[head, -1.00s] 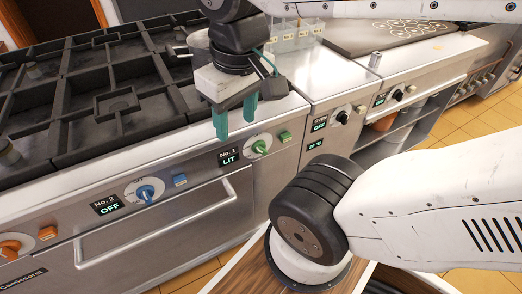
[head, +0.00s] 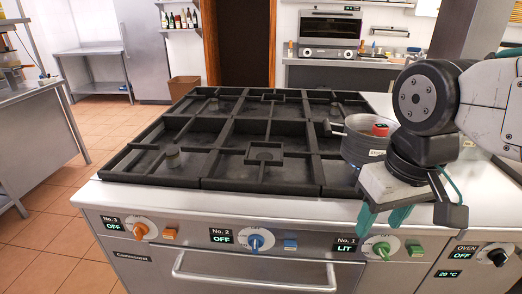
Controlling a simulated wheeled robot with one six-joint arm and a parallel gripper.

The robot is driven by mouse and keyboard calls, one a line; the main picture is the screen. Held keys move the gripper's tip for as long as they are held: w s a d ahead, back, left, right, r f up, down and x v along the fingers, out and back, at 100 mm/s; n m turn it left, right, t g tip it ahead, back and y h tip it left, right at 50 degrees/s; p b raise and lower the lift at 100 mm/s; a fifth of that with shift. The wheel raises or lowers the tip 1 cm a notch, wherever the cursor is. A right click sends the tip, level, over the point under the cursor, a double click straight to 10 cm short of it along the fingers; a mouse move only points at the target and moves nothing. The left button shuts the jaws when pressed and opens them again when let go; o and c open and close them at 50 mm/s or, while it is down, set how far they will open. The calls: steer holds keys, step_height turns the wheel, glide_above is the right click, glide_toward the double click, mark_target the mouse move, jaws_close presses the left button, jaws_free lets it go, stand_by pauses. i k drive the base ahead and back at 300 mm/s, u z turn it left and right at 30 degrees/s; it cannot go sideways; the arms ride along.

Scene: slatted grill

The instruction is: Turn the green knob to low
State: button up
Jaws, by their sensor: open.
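The green knob (head: 381,249) is on the stove's front panel at the lower right, on a pale round dial. The display (head: 346,247) beside it reads "No. 1 LIT". A green square button (head: 415,248) is to its right. My gripper (head: 383,218) hangs just above the green knob in the picture, with its two green fingers pointing down and spread apart. Nothing is between the fingers. I cannot tell how far the fingertips are in front of the panel.
A blue knob (head: 255,240) and an orange knob (head: 140,231) are to the left, both displays reading OFF. A black oven knob (head: 497,257) is at the right. A handle bar (head: 250,283) runs below the panel.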

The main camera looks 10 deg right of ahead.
mark_target(383, 249)
steer(key=z, duration=2.5)
steer(key=k, duration=0.75)
steer(key=u, duration=2.3)
